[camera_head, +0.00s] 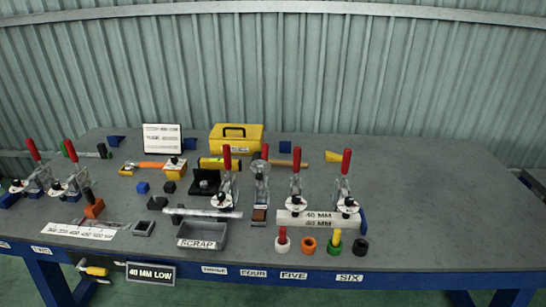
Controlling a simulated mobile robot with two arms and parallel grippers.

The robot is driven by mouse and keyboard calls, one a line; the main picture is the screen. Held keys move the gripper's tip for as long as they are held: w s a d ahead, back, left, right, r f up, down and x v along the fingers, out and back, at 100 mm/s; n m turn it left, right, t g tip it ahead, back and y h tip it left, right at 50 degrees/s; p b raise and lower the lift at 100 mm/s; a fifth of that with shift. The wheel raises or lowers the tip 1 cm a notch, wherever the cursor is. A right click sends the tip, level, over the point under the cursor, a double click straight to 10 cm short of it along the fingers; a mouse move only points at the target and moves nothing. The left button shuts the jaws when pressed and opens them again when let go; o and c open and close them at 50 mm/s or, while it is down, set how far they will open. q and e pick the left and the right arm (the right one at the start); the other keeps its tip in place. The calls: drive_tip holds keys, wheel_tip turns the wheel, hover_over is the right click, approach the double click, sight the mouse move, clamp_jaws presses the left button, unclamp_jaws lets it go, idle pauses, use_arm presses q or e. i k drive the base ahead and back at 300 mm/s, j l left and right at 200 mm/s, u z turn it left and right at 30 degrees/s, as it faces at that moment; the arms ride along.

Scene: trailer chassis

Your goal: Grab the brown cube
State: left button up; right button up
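A small brown cube (259,214) sits near the middle front of the grey workbench (440,200), at the front foot of a toggle clamp (262,185). It is small in the head view and its lower part looks darker. A larger orange-brown block (93,209) stands on the left of the bench, with a dark part on top. Neither of my grippers shows in the head view.
Red-handled clamps (296,185) stand around the cube. A grey SCRAP tray (203,235) is left of it, and a long block marked 40 MM (318,219) is right. Coloured rings (308,245) line the front edge. The bench's right side is clear.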

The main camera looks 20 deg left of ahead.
sight(258, 216)
drive_tip(key=i+l+u, duration=0.1)
drive_tip(key=i+u, duration=0.3)
drive_tip(key=i+l+u, duration=0.15)
drive_tip(key=u, duration=0.2)
drive_tip(key=i+l+u, duration=0.2)
drive_tip(key=u, duration=0.2)
